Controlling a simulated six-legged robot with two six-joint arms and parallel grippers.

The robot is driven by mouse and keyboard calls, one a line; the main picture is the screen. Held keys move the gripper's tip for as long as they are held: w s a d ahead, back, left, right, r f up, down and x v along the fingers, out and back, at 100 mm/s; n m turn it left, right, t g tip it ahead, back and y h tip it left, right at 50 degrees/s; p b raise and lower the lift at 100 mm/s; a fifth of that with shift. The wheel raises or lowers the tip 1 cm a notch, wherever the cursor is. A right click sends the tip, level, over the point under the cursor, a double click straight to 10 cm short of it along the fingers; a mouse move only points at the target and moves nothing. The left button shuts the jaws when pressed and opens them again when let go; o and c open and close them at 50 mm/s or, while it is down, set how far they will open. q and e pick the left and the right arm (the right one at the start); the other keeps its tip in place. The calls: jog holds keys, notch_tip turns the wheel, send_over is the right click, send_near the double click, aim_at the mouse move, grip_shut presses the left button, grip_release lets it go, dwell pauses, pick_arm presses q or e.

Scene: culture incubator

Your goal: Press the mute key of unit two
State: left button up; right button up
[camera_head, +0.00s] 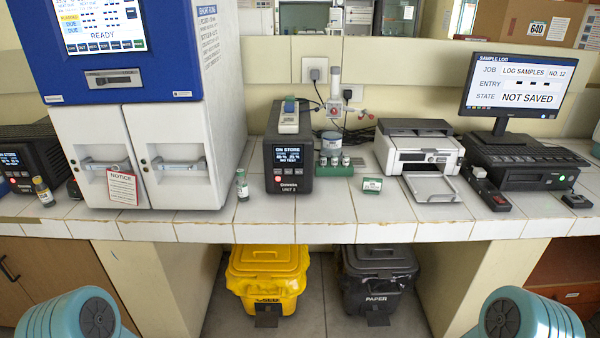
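Unit two is a black box-shaped device (290,185) standing on the tiled bench just right of the big blue and white incubator. Neither gripper is in view. Only teal rounded parts of my two arms show at the bottom left and bottom right corners.
A similar black unit (35,155) stands far left. Farther right are a printer (418,150) and monitor (519,85). Yellow (267,272) and black (377,275) bins stand below.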

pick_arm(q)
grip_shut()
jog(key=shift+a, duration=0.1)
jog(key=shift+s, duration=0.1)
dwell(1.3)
